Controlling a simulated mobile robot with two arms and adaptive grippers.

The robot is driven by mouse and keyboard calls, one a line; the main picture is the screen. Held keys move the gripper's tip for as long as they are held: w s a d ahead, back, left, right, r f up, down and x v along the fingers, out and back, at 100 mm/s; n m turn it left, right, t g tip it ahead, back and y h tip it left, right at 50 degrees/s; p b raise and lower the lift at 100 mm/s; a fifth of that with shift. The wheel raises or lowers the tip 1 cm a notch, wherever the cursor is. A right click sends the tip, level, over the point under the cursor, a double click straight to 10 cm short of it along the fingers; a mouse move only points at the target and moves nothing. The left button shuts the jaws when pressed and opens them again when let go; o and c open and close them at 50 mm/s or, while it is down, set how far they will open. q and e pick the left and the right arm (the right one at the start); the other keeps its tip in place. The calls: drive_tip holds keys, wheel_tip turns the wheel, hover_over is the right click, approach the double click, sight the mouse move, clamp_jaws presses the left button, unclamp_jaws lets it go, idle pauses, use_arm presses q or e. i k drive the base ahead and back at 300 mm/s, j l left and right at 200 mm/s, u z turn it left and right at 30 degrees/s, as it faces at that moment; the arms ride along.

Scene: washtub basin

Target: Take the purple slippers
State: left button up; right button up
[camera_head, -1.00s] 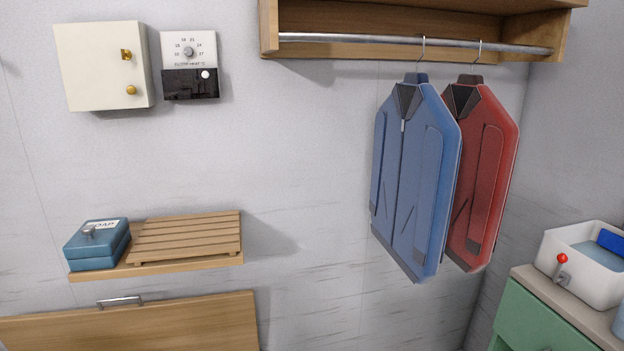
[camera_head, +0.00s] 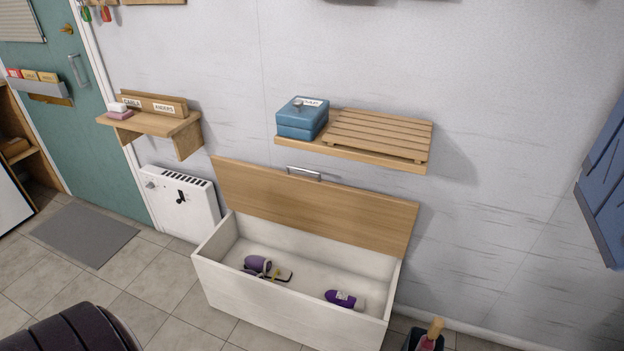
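An open white chest (camera_head: 290,312) stands on the floor against the wall, its wooden lid (camera_head: 315,208) raised and leaning back. Inside, toward the left, lies a purple rounded item (camera_head: 257,264) with dark and yellowish pieces beside it. It may be a slipper, but it is too small to tell. Toward the right inside lies a purple item with a pale label and end (camera_head: 345,299), which looks like a bottle. I cannot make out a clear pair of slippers. Neither of my grippers is in view.
A wall shelf above holds a blue box (camera_head: 302,117) and a slatted rack (camera_head: 378,134). A white heater (camera_head: 182,205) stands left of the chest. A dark bin (camera_head: 423,341) is at the lower right. The tiled floor by the grey mat (camera_head: 84,235) is clear.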

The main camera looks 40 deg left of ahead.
sight(259, 266)
drive_tip(key=u, duration=1.55)
